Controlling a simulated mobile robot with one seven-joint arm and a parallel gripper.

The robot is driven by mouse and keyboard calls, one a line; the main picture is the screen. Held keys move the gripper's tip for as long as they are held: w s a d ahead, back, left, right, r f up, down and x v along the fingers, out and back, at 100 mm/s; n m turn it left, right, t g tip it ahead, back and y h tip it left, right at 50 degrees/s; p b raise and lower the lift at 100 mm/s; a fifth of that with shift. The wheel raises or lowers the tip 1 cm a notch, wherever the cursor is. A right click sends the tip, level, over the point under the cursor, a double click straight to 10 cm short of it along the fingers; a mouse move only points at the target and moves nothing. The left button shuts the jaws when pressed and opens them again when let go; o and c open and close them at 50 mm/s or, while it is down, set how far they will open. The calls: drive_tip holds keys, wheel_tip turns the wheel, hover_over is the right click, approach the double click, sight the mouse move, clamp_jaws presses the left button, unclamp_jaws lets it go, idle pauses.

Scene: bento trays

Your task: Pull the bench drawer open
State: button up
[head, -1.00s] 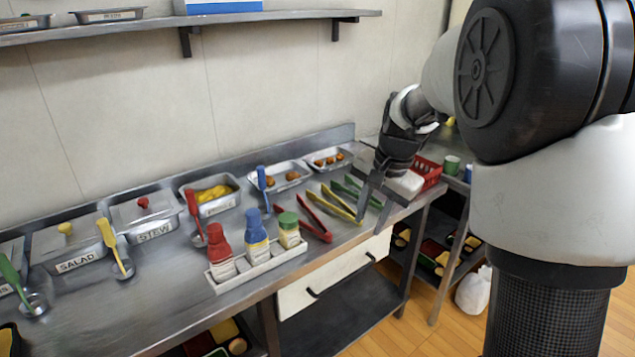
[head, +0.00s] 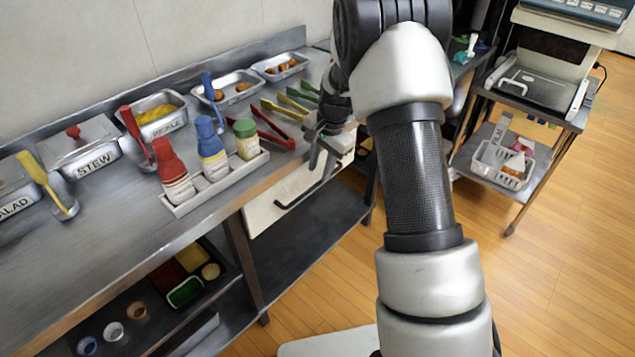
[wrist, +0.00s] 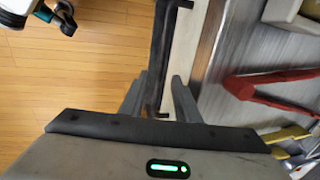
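The bench drawer has a pale front (head: 262,212) under the bench top, with a long black bar handle (head: 300,194). It looks closed, though my arm covers part of its right side. My gripper (head: 322,158) is at the right part of the drawer front, pointing down beside the bench edge. In the wrist view my gripper (wrist: 160,82) is open, and the black handle (wrist: 161,50) runs between its two fingers. Gaps show between the handle and the fingers. The pale drawer front (wrist: 184,45) is beside the right finger.
Red tongs (head: 272,130) and a white rack (head: 215,185) of bottles lie on the bench top near the drawer. A lower shelf (head: 310,240) is below the drawer. The wooden floor (head: 535,270) in front is open, with a cart (head: 530,95) at right.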

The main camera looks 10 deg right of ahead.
sight(316, 184)
drive_tip(key=f, duration=0.3)
drive_tip(key=w+f+b, duration=0.1)
drive_tip(key=f, duration=0.1)
drive_tip(key=shift+a, duration=0.3)
clamp_jaws()
